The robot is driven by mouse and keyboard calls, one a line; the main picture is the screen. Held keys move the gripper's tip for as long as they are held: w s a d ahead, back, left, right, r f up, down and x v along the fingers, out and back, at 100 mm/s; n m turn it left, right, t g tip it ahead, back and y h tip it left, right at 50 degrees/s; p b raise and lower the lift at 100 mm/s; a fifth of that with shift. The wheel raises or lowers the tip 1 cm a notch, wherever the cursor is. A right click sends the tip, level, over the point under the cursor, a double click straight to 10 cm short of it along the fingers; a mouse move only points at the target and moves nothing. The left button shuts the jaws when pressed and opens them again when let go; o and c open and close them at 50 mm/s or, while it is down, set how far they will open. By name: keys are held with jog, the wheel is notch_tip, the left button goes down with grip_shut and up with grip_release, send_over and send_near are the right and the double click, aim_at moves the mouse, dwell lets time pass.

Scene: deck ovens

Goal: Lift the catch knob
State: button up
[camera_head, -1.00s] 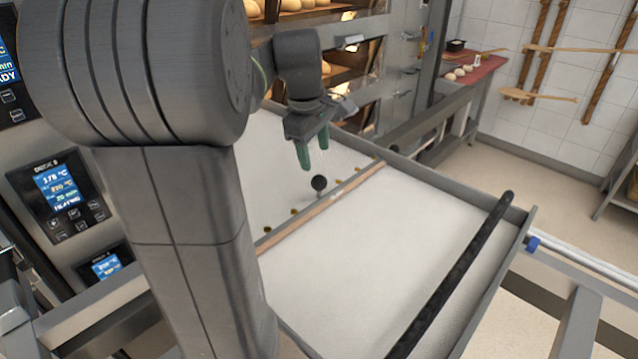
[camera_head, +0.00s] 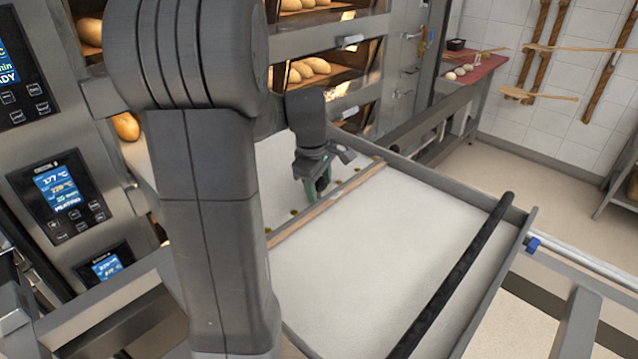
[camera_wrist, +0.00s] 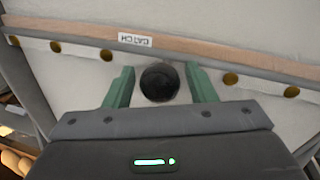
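The catch knob is a round black ball (camera_wrist: 160,82), seen in the wrist view just below a label reading "CATCH" on a wooden strip (camera_wrist: 200,52). My gripper (camera_wrist: 160,88) is open, with one green finger on each side of the knob. Small gaps show between the knob and both fingers. In the head view my gripper (camera_head: 317,190) points down beside the wooden strip (camera_head: 330,203), low over the white loader surface. There the knob is hidden by the gripper.
The white loader bed (camera_head: 390,230) has a raised metal rim and a black bar (camera_head: 460,270) across its near right part. Oven decks with loaves (camera_head: 310,68) stand behind. Oven control panels (camera_head: 62,195) are at the left. Brass dots (camera_wrist: 230,79) line the strip.

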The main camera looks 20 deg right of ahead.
grip_shut()
jog(key=shift+w+r+p, duration=0.1)
jog(key=shift+r+p, duration=0.65)
jog(key=shift+r, duration=0.3)
jog(key=shift+o, duration=1.1)
grip_release()
notch_tip(320, 180, up, 14)
jog(key=s+a, duration=0.1)
jog(key=a, duration=0.1)
jog(key=shift+s+f+b, duration=0.2)
jog(key=shift+s+b, duration=0.1)
jog(key=shift+b, duration=0.1)
jog(key=shift+a, duration=0.1)
jog(key=f, duration=0.4)
jog(key=w+d+f, duration=0.1)
jog(key=f, duration=0.4)
jog(key=d+f, duration=0.1)
jog(key=f, duration=0.4)
jog(key=shift+w+d+f, duration=0.15)
jog(key=shift+w+f, duration=0.05)
jog(key=shift+f, duration=0.05)
jog(key=shift+f+b, duration=0.3)
jog(key=shift+f, duration=0.25)
